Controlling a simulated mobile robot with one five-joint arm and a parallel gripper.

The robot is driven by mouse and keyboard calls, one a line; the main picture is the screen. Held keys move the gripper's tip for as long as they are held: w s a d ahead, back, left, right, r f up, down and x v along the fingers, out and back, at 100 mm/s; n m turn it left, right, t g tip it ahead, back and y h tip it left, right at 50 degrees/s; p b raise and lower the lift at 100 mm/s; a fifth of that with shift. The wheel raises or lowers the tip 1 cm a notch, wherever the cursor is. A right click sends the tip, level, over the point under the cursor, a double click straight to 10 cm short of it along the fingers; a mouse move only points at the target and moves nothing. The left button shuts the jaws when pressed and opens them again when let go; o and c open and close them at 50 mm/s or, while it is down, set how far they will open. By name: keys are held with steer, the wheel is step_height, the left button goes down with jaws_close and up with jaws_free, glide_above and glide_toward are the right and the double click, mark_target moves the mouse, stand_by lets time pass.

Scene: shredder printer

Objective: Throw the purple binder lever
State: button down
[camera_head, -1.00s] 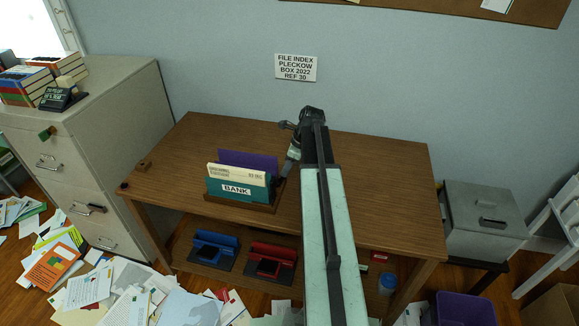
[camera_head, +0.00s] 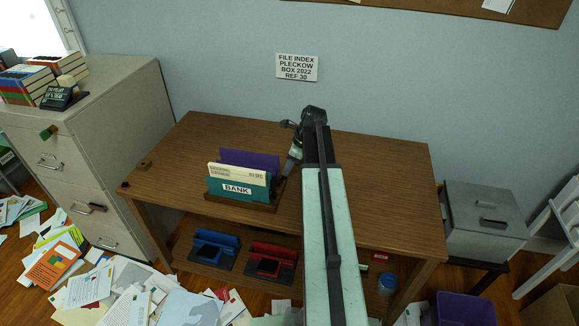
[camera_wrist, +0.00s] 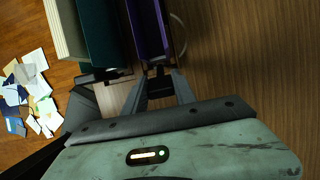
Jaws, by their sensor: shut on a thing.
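The purple binder (camera_head: 252,160) stands upright at the back of a wooden holder (camera_head: 262,207) on the table, behind a cream folder and a teal BANK folder. My gripper (camera_head: 286,172) is at the holder's right end, partly hidden by my arm. In the wrist view, the purple binder (camera_wrist: 150,28) stands just beyond the fingers. My gripper (camera_wrist: 160,82) is shut on a small dark piece at the binder's near end, which looks like the purple binder lever (camera_wrist: 159,84). Its exact shape and the finger contact are hard to see.
The teal folder (camera_wrist: 102,32) stands close to the left of the purple binder. The wooden tabletop (camera_head: 385,180) is clear to the right. Blue (camera_head: 214,251) and red (camera_head: 271,262) devices sit on the lower shelf. A filing cabinet (camera_head: 135,115) stands left; papers litter the floor.

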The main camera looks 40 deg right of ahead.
stand_by(0.4)
steer(key=c, duration=1)
jaws_free()
steer(key=p+v, duration=0.7)
steer(key=shift+r, duration=0.35)
steer(key=shift+s+d, duration=0.1)
steer(key=shift+s, duration=0.05)
